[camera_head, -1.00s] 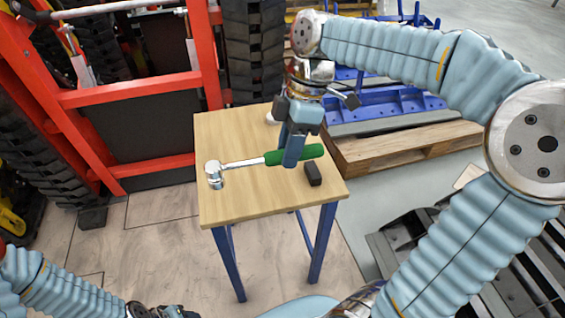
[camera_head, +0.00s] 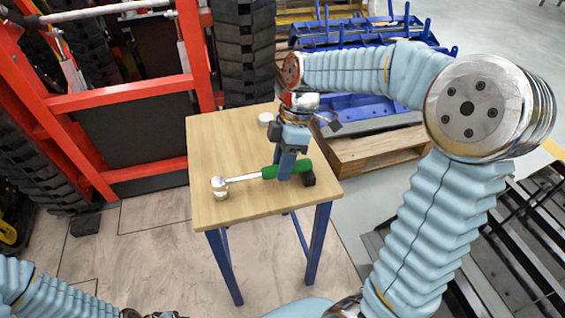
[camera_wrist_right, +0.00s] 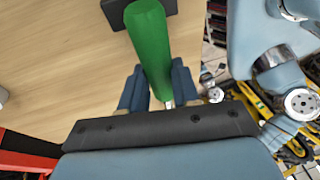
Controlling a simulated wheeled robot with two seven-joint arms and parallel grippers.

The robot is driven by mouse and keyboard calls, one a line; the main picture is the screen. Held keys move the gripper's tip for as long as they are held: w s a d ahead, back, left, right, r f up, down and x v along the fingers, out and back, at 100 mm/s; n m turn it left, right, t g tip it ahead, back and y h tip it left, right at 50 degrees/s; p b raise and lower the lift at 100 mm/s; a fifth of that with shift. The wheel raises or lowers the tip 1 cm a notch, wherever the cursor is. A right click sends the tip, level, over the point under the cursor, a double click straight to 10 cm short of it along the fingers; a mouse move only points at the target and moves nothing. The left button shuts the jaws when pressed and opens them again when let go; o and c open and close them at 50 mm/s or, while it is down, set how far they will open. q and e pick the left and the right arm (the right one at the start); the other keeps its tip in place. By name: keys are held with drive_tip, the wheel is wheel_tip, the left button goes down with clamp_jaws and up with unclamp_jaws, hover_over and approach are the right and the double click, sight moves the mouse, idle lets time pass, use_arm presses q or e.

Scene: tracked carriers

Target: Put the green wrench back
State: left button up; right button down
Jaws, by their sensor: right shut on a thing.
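The green wrench has a green handle (camera_head: 303,168) and a shiny metal shaft and head (camera_head: 220,187). It lies roughly level over the front part of the wooden table (camera_head: 225,140). My right gripper (camera_head: 285,172) comes from above and is shut on the handle. In the right wrist view the handle (camera_wrist_right: 150,45) stands out between the two blue-grey fingers (camera_wrist_right: 155,92). I cannot tell whether the wrench touches the tabletop. My left arm shows at the bottom left of the head view, but its jaws are out of view.
A small black block (camera_head: 308,180) sits by the handle's end at the table's right edge. A white round thing (camera_head: 265,119) stands at the table's back. Red framework (camera_head: 125,95) stands to the left, and a pallet with blue parts (camera_head: 375,150) behind right.

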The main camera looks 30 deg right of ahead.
drive_tip(key=c, duration=0.8)
unclamp_jaws()
drive_tip(key=shift+d+r, duration=0.1)
drive_tip(key=shift+r, duration=0.25)
drive_tip(key=p+v, duration=0.2)
drive_tip(key=v, duration=0.9)
drive_tip(key=shift+w+d+r, duration=0.1)
drive_tip(key=shift+d+r, duration=0.05)
drive_tip(key=shift+r, duration=0.05)
